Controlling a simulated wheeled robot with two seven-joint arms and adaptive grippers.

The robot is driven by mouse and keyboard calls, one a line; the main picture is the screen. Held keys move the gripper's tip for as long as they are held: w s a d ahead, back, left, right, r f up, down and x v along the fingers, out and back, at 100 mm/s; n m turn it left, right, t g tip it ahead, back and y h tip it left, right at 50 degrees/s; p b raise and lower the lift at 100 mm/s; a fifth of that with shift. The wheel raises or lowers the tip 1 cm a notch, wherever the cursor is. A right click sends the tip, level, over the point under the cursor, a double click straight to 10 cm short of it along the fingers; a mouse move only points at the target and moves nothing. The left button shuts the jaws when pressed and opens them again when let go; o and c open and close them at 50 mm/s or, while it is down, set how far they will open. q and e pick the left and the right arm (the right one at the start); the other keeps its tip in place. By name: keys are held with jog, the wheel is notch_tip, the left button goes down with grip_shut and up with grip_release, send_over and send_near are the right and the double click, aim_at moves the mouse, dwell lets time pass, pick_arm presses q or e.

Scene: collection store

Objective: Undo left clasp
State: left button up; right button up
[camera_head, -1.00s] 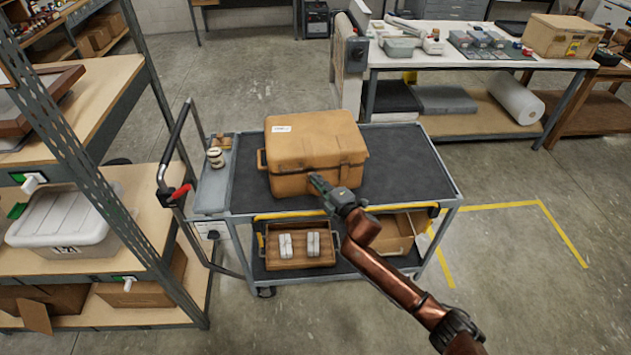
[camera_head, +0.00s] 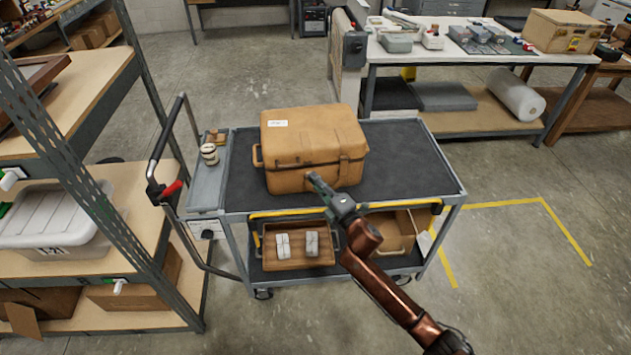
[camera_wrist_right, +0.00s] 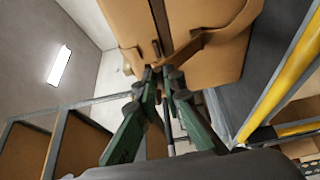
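The tan case (camera_head: 300,137) stands shut on the cart's dark top, a white label on its lid. One clasp (camera_head: 343,167) shows at the right of its front face. The left clasp cannot be made out clearly; my right gripper (camera_head: 313,179) covers that part of the front. In the right wrist view, the green and grey fingers of this gripper (camera_wrist_right: 162,74) point at the case (camera_wrist_right: 222,57), tips close together beside its dark seam. A tan strap-like part (camera_wrist_right: 195,46) lies just beyond them. Contact is unclear. My left gripper is not in view.
The cart (camera_head: 410,160) has free top to the right of the case and a lower shelf with a wooden tray (camera_head: 298,258) and a box. Shelving (camera_head: 110,190) is at left, a workbench (camera_head: 480,57) behind.

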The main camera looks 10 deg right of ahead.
jog(key=shift+o, duration=0.6)
jog(key=v, duration=1.2)
